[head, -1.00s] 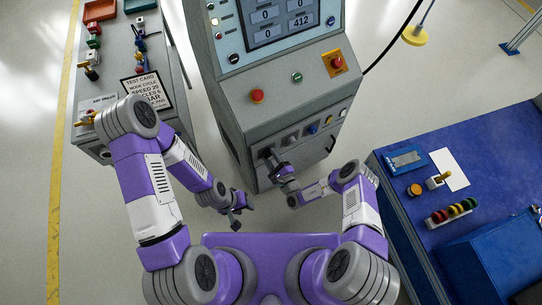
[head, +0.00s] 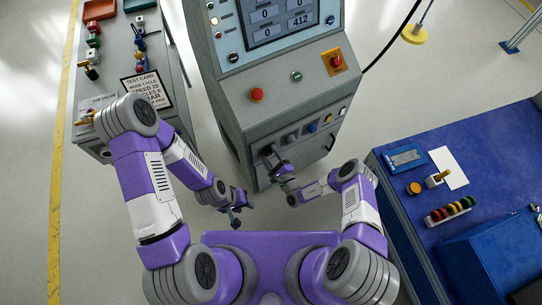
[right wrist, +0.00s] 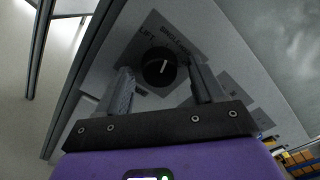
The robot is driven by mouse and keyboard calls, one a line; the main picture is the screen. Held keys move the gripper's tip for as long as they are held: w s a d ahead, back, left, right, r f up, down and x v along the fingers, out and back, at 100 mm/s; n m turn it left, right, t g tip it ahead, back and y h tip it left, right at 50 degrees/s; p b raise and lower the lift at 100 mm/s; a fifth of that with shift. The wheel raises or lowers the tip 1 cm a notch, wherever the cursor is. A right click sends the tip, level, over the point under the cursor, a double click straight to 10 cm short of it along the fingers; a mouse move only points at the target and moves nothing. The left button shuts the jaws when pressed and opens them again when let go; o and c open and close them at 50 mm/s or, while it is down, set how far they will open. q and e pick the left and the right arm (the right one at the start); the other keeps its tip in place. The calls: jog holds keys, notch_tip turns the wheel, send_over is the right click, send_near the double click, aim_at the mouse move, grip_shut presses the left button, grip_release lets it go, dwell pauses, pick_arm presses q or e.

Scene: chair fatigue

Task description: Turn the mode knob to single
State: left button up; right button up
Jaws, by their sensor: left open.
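The mode knob (right wrist: 159,67) is a round black knob with a white pointer mark, on a grey panel. Printed labels lie around it, one reading "SINGLE" and one that looks like "LIFT". The pointer mark slants up and to the right in the right wrist view. My right gripper (right wrist: 162,90) is open, with one finger on each side of the knob and visible gaps to it. My left gripper (head: 236,211) is open and empty, low before the console.
The grey console (head: 225,110) has a red button (head: 257,95), a green button (head: 296,77) and a red emergency stop (head: 336,62). A bench with a test card (head: 146,90) stands left. A blue table (head: 480,150) stands right. Floor between is clear.

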jog(key=p+v, duration=0.1)
jog(key=v, duration=0.6)
jog(key=shift+s+d, duration=0.15)
jog(key=shift+s, duration=0.1)
dwell(0.4)
